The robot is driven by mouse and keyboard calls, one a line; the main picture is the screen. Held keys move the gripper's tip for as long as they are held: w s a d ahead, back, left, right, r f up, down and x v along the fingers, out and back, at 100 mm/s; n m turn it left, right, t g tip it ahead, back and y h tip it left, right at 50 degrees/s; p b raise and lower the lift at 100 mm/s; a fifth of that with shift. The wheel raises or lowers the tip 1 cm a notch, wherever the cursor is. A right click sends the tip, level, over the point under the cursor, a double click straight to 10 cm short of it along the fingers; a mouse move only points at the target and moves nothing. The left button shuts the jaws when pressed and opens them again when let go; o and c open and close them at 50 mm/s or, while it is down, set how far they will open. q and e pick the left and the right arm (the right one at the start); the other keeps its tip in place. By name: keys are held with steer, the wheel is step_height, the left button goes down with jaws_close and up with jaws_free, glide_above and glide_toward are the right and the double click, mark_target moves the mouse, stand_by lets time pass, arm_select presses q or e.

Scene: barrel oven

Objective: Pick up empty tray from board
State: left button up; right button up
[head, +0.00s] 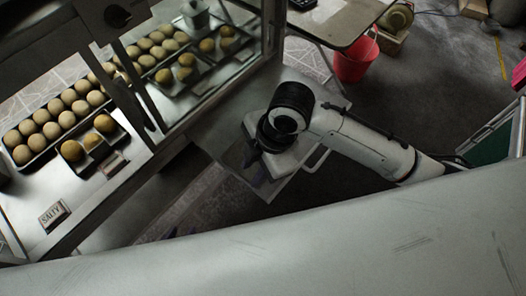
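My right arm comes in from the right, and its dark gripper (255,152) points down over the end of a grey ledge. Its fingers are dark and partly hidden by the wrist, so I cannot tell whether they are open or shut. A pale flat piece (275,187) lies under and beside the gripper; I cannot tell whether it is the empty tray or the board, nor whether the gripper touches it. My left gripper is not in view.
A glass-fronted counter at left holds trays of round buns (60,118) and a SALTY sign (53,214). A grey ledge (215,128) runs along its front. A red bucket (356,60) stands by a table (345,18) at the top. Dark floor (445,85) is open at right.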

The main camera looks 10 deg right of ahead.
steer(key=w+d+n+h, duration=0.1)
steer(key=w+d, duration=0.1)
steer(key=w+d+n+h, duration=0.1)
steer(key=w+d, duration=0.1)
steer(key=d, duration=0.1)
steer(key=w+d+r+n, duration=0.1)
steer(key=d+n, duration=0.1)
steer(key=shift+w+d+g+h, duration=0.3)
steer(key=shift+w+g+h, duration=0.1)
steer(key=f, duration=0.6)
steer(key=f+b, duration=0.1)
steer(key=f, duration=0.3)
steer(key=shift+d, duration=0.3)
steer(key=shift+c, duration=0.3)
steer(key=shift+r, duration=0.1)
jaws_close()
